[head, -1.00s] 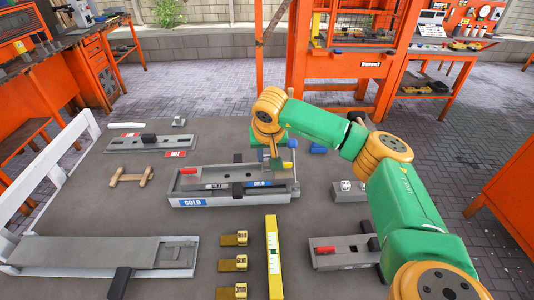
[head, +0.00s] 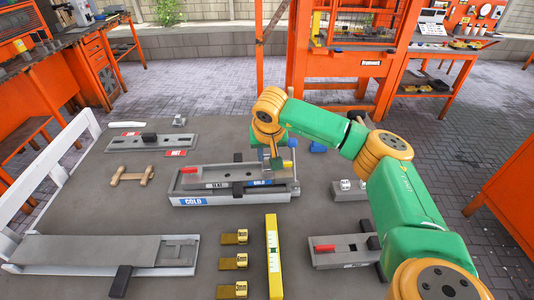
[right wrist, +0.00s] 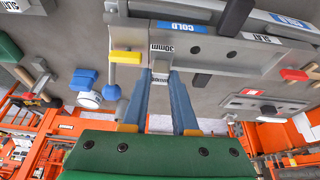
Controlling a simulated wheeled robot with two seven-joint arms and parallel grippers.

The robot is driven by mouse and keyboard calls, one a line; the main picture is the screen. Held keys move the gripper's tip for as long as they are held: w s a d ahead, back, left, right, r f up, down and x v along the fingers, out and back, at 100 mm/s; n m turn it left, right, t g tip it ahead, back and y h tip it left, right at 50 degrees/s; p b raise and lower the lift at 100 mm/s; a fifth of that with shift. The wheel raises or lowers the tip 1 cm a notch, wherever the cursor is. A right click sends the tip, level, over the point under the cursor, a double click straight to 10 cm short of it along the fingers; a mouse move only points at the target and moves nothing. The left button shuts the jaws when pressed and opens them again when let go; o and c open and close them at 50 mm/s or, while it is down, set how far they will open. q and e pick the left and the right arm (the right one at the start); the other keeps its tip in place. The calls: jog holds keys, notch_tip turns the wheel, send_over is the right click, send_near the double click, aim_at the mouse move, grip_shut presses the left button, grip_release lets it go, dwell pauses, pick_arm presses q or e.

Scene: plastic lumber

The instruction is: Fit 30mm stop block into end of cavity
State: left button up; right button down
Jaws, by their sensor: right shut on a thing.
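My right gripper (right wrist: 161,72) is shut on a small grey stop block (right wrist: 161,66) at the near end of the grey mould in the right wrist view. A white 30MM label (right wrist: 162,47) shows just beyond the fingertips. In the head view my right gripper (head: 276,163) points down at the right end of the mould (head: 240,172), which carries SLAT and COLD labels. The mould's long cavity faces up. The fingers largely hide the block there, and I cannot tell how deep it sits in the cavity. My left gripper is not in view.
A HOT-labelled mould (head: 175,142), wooden handle (head: 130,175), brass gauges (head: 233,262), yellow level (head: 273,255) and another mould (head: 340,250) lie on the grey table. Bare table shows around (head: 330,205).

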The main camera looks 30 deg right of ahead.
aim_at(266, 160)
dwell(0.5)
jog(key=shift+f+b, duration=0.9)
jog(key=shift+f, duration=0.4)
jog(key=c, duration=0.6)
grip_release()
jog(key=shift+a, duration=0.1)
jog(key=shift+r, duration=0.35)
jog(key=b+v, duration=0.1)
jog(key=v, duration=0.5)
jog(key=shift+s+a+r, duration=0.15)
jog(key=shift+r, duration=0.1)
